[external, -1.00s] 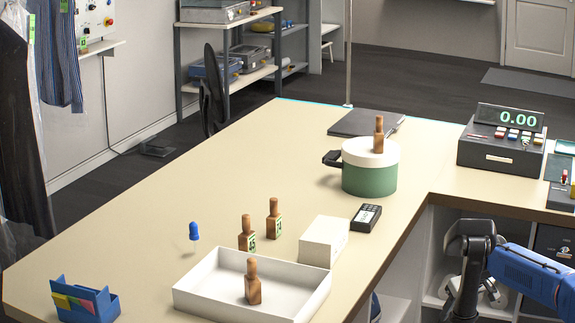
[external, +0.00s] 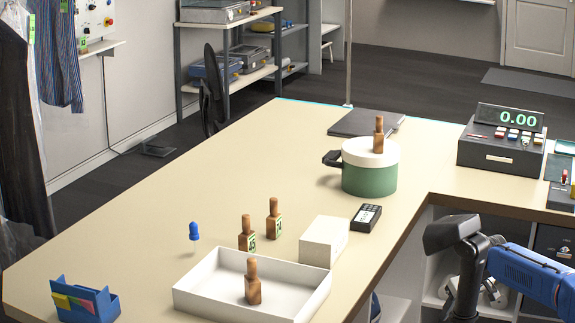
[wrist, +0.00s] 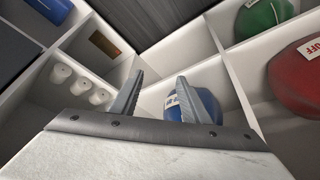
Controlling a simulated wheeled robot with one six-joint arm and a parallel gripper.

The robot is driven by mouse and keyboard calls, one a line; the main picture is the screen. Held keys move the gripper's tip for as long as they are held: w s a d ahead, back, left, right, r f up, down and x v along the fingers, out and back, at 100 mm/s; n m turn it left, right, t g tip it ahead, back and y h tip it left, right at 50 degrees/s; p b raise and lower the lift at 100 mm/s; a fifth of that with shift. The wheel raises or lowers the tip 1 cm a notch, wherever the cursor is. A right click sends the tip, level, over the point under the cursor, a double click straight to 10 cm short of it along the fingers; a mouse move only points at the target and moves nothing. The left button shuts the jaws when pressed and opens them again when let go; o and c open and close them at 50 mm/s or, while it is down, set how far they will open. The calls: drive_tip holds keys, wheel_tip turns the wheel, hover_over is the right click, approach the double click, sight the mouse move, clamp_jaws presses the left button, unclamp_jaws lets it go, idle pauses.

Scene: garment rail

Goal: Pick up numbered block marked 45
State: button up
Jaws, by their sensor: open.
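Several brown wooden blocks with knob tops show in the external view. One block (external: 274,220) stands on the counter behind the white tray, and another block (external: 247,236) stands just left of it. Both carry green-edged labels too small to read surely. A third block (external: 253,286) stands in the white tray (external: 197,297). Another block (external: 379,137) stands on the lid of the green pot. I cannot tell which is marked 45. My gripper (wrist: 160,78) is open and empty in the wrist view, above shelf compartments, far from the blocks. Its fingers are not clear in the external view.
The wrist view shows white cups (wrist: 80,83) and blue, green and red bundles in compartments.

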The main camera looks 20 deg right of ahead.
drive_tip(key=o, duration=0.5)
